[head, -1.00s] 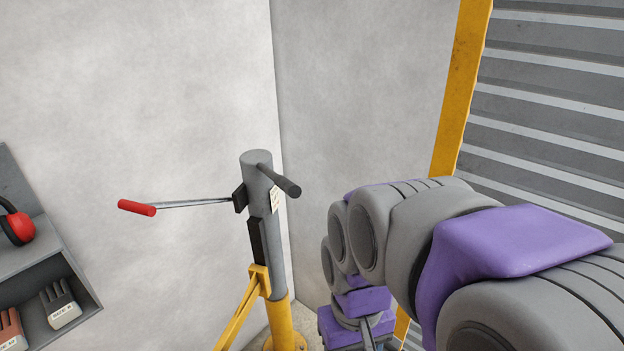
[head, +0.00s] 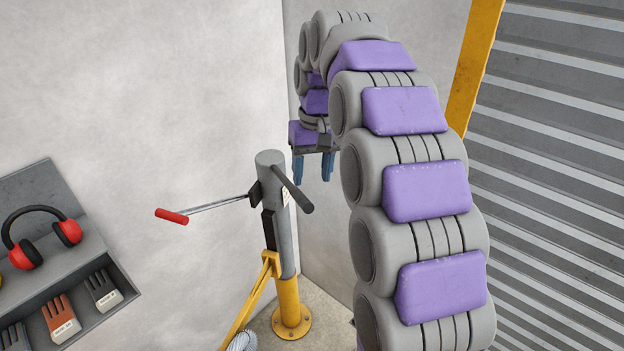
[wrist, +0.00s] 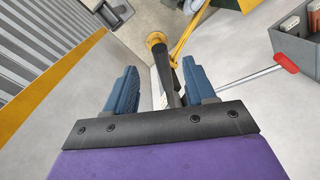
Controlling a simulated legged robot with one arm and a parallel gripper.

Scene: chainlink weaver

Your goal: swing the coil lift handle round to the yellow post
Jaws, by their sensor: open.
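The coil lift is a grey column (head: 286,255) on a yellow base (head: 289,300). A thin metal lever with a red grip (head: 172,216) sticks out to its left; the red grip also shows at the right in the wrist view (wrist: 287,63). A dark grey bar (head: 292,188) juts from the column's top toward the camera. A yellow upright post (head: 474,65) stands beside the shutter. My gripper (head: 313,181) is open and empty, pointing down, above and behind the column top. In the wrist view, its blue fingers (wrist: 160,70) appear either side of the column, with no clear contact.
A grey shelf (head: 100,246) with red ear defenders (head: 40,237) and gloves (head: 60,318) is at left. A corrugated shutter (head: 560,150) is at right. Pale walls meet behind the column. A yellow brace (head: 250,305) slopes down-left from it. Open space lies around the red grip.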

